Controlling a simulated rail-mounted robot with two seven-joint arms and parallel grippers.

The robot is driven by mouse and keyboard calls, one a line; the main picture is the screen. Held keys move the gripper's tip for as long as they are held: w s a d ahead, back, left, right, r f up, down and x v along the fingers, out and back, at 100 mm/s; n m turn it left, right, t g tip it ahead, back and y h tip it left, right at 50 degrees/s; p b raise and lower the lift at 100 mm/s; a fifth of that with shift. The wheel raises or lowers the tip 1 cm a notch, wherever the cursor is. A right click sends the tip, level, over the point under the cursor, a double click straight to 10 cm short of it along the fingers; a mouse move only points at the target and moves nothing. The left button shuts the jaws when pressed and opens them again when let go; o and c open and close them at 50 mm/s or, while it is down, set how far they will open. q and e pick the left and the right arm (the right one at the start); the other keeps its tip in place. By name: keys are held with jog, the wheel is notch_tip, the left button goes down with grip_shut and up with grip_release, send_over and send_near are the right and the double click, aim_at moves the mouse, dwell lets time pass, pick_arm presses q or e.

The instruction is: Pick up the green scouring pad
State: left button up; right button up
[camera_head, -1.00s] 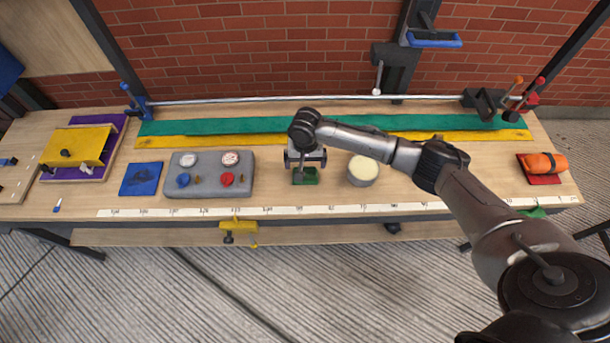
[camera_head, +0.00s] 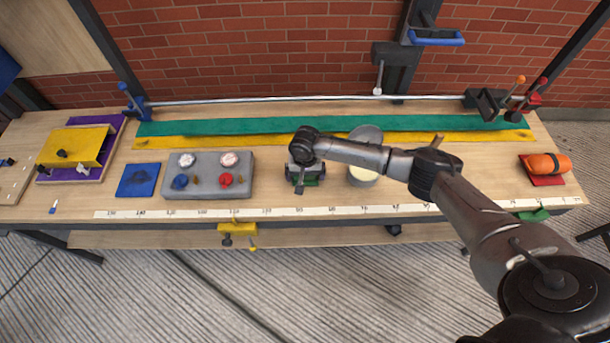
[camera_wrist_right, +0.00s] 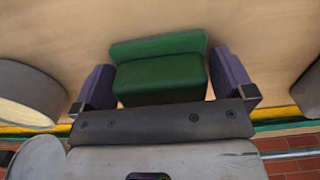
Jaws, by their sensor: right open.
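The green scouring pad (camera_head: 314,181) lies on the workbench, mostly hidden under my right gripper (camera_head: 303,178) in the head view. In the right wrist view the pad (camera_wrist_right: 160,78) shows as a green block with a lighter green strip along its far side. It sits between the two spread fingers of my right gripper (camera_wrist_right: 165,84). The gripper is open, with a narrow gap visible on the right side of the pad; on the left I cannot tell whether finger and pad touch. My left gripper is not in view.
An open round tin (camera_head: 363,174) with pale contents stands close right of the gripper, a grey disc (camera_head: 366,134) behind it. A grey panel with knobs (camera_head: 208,187) is to the left. Green (camera_head: 240,127) and yellow (camera_head: 420,137) strips run behind; a measuring tape (camera_head: 340,211) runs along the front.

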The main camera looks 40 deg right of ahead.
jog(key=shift+c, duration=0.3)
jog(key=c, duration=0.6)
jog(key=shift+r, duration=0.1)
jog(key=shift+r, duration=0.5)
jog(key=r, duration=0.1)
jog(key=r+p, duration=0.1)
jog(key=r, duration=0.1)
jog(key=shift+s+d+r, duration=0.25)
jog(key=shift+d+r, duration=0.1)
jog(key=shift+d, duration=0.05)
jog(key=shift+s+d+r+p, duration=0.35)
jog(key=shift+s+d+r, duration=0.75)
jog(key=shift+d, duration=0.25)
jog(key=shift+s+d+r+p, duration=0.35)
jog(key=shift+s+d+r, duration=0.7)
jog(key=shift+d, duration=0.35)
jog(key=shift+s+d+r+p, duration=0.35)
jog(key=shift+s+d+r, duration=0.6)
jog(key=shift+s+d, duration=0.35)
